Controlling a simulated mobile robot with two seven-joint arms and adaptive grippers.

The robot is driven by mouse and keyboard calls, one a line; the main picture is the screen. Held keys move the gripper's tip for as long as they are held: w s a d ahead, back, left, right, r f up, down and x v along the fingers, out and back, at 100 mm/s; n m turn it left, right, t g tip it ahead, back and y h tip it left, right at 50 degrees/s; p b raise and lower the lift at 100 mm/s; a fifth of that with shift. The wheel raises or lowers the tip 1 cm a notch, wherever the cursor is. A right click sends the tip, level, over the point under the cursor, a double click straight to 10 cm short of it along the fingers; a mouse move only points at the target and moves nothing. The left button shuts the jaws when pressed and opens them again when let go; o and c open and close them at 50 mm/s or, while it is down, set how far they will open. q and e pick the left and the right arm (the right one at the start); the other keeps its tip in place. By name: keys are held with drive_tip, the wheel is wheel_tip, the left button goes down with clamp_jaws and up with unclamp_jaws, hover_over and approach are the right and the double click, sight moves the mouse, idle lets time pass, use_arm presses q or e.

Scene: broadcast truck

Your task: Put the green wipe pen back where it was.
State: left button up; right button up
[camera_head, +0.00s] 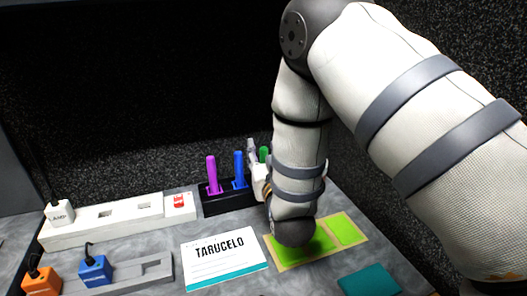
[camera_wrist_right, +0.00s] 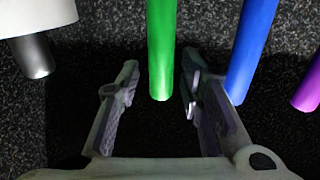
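The green wipe pen (camera_head: 264,154) shows only its top in the head view, behind my right gripper (camera_head: 258,172), at the right end of the black pen holder (camera_head: 213,205). The gripper hides its lower part, so I cannot tell how it sits in the holder. In the right wrist view the green pen (camera_wrist_right: 161,50) is between the two fingers of my right gripper (camera_wrist_right: 160,80). The fingers are open, with a dark gap on each side of the pen. My left gripper is not in view.
A blue pen (camera_head: 238,170) and a purple pen (camera_head: 212,175) stand upright in the holder, the blue one close to my right finger. A power strip (camera_head: 120,218), a TARUCELO card (camera_head: 222,258), green sticky notes (camera_head: 343,230) and a teal pad (camera_head: 369,281) lie around.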

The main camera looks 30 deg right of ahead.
drive_tip(key=shift+s, duration=0.1)
drive_tip(key=v, duration=1.2)
drive_tip(key=shift+f, duration=0.1)
